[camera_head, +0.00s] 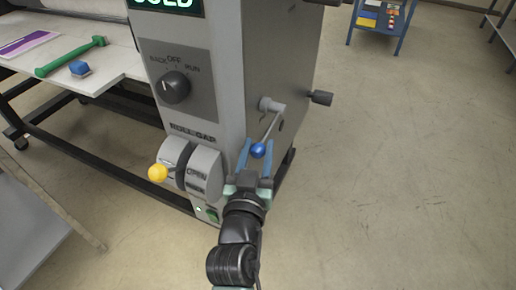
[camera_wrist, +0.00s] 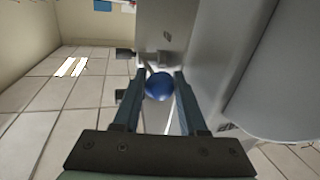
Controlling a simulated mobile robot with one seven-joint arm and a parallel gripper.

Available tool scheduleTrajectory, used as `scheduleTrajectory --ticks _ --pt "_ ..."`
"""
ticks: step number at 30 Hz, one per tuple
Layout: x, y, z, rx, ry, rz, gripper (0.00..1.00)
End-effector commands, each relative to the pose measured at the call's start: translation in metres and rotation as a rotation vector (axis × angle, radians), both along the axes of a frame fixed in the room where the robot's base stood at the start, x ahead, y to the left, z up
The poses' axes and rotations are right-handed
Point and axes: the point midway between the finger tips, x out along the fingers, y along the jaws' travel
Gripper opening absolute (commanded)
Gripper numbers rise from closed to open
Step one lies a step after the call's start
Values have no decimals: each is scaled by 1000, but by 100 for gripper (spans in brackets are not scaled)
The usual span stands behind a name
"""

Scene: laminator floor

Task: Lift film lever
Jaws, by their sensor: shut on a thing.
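The lever on the side of the grey machine has a metal arm (camera_head: 272,126) that slopes down from a round pivot to a blue ball knob (camera_head: 258,151). My gripper (camera_head: 257,146) comes up from below and has its two blue fingers on either side of the knob. In the wrist view the blue knob (camera_wrist: 159,86) sits between the fingers (camera_wrist: 159,78), and my gripper is shut on it. The lever's arm is mostly hidden behind the knob there.
A yellow-knobbed lever (camera_head: 158,173) and a rotary dial (camera_head: 174,88) are on the machine's front (camera_head: 218,75). A dark handle (camera_head: 320,98) juts from its side. The floor (camera_head: 400,180) at right is clear.

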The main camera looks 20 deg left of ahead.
Motion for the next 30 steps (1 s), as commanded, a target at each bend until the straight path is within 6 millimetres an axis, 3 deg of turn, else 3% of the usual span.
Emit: scheduleTrajectory --ticks 14,30 --pt "-1 -1 20 3 83 -1 0" --pt "3 0 56 13 348 -1 0"
